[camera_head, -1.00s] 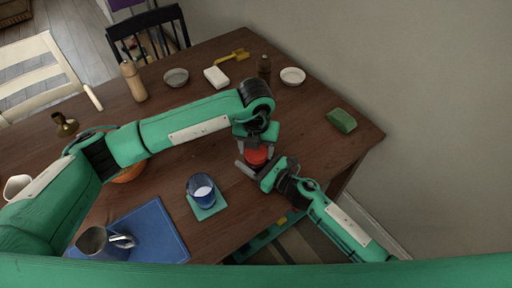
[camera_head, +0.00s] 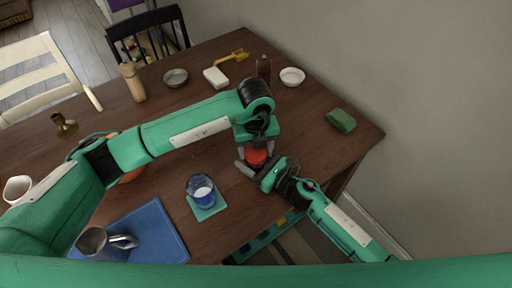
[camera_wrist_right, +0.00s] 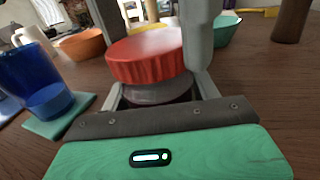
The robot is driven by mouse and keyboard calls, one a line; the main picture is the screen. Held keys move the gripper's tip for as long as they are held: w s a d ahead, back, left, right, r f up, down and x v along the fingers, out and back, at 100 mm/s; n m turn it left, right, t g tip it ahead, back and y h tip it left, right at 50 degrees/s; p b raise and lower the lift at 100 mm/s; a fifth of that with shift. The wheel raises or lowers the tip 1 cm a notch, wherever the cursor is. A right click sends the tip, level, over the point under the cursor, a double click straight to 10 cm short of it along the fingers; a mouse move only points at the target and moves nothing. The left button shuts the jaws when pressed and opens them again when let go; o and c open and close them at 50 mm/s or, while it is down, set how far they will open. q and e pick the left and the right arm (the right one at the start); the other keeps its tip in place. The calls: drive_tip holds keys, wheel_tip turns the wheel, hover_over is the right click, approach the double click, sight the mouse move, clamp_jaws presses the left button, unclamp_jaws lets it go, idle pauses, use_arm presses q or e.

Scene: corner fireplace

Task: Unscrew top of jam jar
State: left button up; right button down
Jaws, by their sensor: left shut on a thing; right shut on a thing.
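The jam jar's red lid (camera_head: 256,158) shows between my two grippers near the right side of the table. In the right wrist view the red ribbed lid (camera_wrist_right: 146,58) sits on top of the jar (camera_wrist_right: 158,92), whose body is mostly hidden. My right gripper (camera_head: 252,170) comes from the lower right and is shut around the jar below the lid. My left gripper (camera_head: 257,143) reaches down from above and is shut on the lid. In the right wrist view a grey finger of the left gripper (camera_wrist_right: 198,40) stands against the lid's right side.
A blue cup (camera_head: 200,190) stands on a teal coaster (camera_head: 212,212) left of the jar. A metal pitcher (camera_head: 92,242) rests on a blue mat (camera_head: 160,225). A green sponge-like block (camera_head: 341,121) lies at the right. A white bowl (camera_head: 292,76) and brown bottle (camera_head: 264,66) stand behind.

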sight(256, 152)
use_arm(q)
drive_tip(key=shift+r, duration=0.2)
drive_tip(key=shift+r, duration=0.9)
drive_tip(key=shift+r, duration=2)
use_arm(e)
drive_tip(key=shift+c, duration=1.4)
unclamp_jaws()
drive_tip(key=shift+s, duration=0.1)
use_arm(q)
wheel_tip(256, 152, down, 3)
drive_tip(key=b, duration=0.2)
drive_tip(key=shift+r+b, duration=0.15)
drive_tip(key=shift+b, duration=0.15)
use_arm(e)
drive_tip(key=v, duration=1.1)
drive_tip(key=shift+f, duration=0.1)
drive_tip(key=shift+s+d, duration=0.25)
drive_tip(key=shift+d, duration=0.2)
